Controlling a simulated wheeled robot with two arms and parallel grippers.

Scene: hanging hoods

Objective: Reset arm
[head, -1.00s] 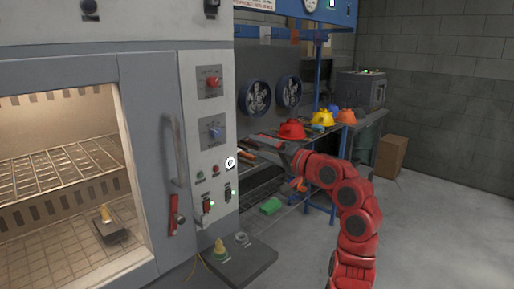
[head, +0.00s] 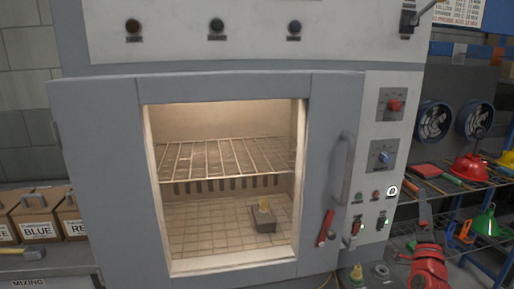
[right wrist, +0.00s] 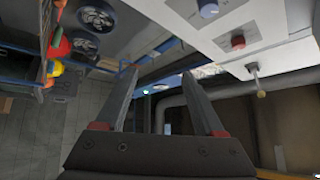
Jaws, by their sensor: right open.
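My right arm (head: 428,268) is red and comes up from the bottom right of the head view. Its gripper (head: 424,212) is small there, pointing up beside the oven's control panel (head: 384,150). In the right wrist view the same gripper (right wrist: 160,80) is open, with two grey fingers apart and nothing between them. That view is tilted and also shows the panel's blue knob and red knob. My left gripper is in neither view.
The lit oven (head: 230,205) has a wire rack and a dark block with a yellowish top inside. A shelf at right carries a red hard hat (head: 469,168) and a green funnel (head: 484,222). Cardboard boxes (head: 38,218) stand at left.

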